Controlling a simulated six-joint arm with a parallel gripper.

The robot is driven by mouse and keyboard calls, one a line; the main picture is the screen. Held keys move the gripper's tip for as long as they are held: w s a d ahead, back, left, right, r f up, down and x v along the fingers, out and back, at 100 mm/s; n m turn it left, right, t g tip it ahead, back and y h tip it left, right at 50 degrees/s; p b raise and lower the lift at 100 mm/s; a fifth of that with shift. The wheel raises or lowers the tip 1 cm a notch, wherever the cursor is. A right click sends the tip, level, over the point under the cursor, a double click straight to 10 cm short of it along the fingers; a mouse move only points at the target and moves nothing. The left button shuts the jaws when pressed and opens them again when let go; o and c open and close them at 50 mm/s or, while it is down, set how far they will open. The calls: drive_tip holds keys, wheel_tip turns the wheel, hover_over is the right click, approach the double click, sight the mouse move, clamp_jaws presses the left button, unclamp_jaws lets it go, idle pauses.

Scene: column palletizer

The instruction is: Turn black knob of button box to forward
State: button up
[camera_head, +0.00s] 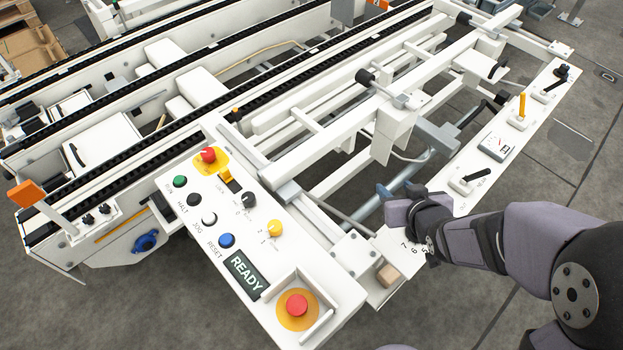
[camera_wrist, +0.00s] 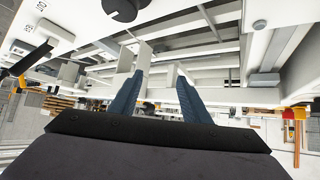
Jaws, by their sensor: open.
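The white button box (camera_head: 222,212) lies left of centre in the head view. Its black knob (camera_head: 249,200) is a round dial with a light pointer mark, just above and left of a yellow knob (camera_head: 274,229). The marks around the black knob are too small to read. My gripper (camera_head: 386,191) is to the right of the box, over the gap between the rails, apart from the black knob. In the wrist view, the blue fingers (camera_wrist: 158,78) are spread with nothing between them. I cannot tell whether the dark round part at the top of that view is this knob.
A lever panel (camera_head: 497,146) stands right of my gripper. White rails and beams lie behind.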

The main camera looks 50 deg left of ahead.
drive_tip(key=s+a+r+n+g+y, duration=0.1)
drive_tip(key=s+a+n+g+y, duration=0.3)
drive_tip(key=s+a, duration=0.7)
drive_tip(key=n+g+y+p, duration=0.1)
drive_tip(key=n+g+p, duration=0.1)
drive_tip(key=n+g, duration=0.2)
approach(251, 200)
drive_tip(key=shift+x, duration=4.65)
drive_tip(key=c, duration=1)
